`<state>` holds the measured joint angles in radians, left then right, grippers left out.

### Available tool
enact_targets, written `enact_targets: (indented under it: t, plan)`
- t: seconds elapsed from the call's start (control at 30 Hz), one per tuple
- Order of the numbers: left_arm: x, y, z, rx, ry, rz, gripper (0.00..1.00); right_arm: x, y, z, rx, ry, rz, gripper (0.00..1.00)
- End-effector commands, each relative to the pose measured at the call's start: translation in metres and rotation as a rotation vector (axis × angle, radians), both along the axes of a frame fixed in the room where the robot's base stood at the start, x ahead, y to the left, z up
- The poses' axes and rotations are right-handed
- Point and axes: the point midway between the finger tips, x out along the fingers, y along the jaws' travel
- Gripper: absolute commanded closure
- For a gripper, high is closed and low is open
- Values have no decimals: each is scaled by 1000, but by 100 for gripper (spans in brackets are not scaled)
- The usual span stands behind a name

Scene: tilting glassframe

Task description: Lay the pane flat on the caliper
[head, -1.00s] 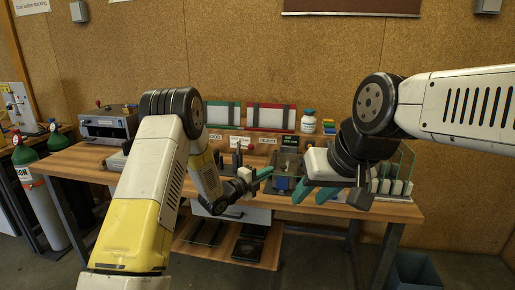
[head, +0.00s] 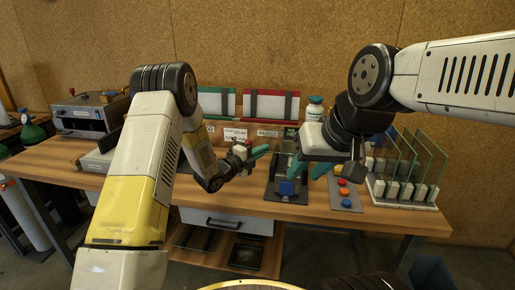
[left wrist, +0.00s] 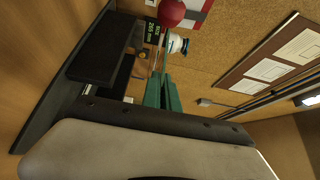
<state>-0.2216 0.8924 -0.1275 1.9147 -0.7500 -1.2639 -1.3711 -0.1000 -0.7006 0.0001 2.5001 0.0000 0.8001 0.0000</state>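Clear upright panes (head: 428,158) stand in a white-blocked rack at the right end of the bench in the head view. A dark stand with a blue block (head: 286,187), which may be the caliper, sits at the bench's middle front. My left gripper (head: 262,152) is left of this stand, above the bench. My right wrist hides part of the stand's surroundings.
A panel with red, orange and blue buttons (head: 345,194) lies between stand and rack. A white bottle (head: 314,109) and red and green framed panels (head: 270,104) stand behind. A grey instrument (head: 90,115) is at the left. The front left bench top is clear.

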Motion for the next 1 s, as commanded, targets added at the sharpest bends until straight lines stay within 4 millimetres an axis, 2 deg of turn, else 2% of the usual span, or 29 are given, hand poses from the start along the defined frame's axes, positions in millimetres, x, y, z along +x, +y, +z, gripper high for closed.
enact_targets:
  t: [0.23, 1.0]
  plan:
    - [-3, 3, 0, -2, -3, 0, 100, 0, 0, 0, 0, 0, 0, 64]
    - [-3, 3, -56, -3, -3, 0, 100, 0, 0, 0, 0, 1, 0, 64]
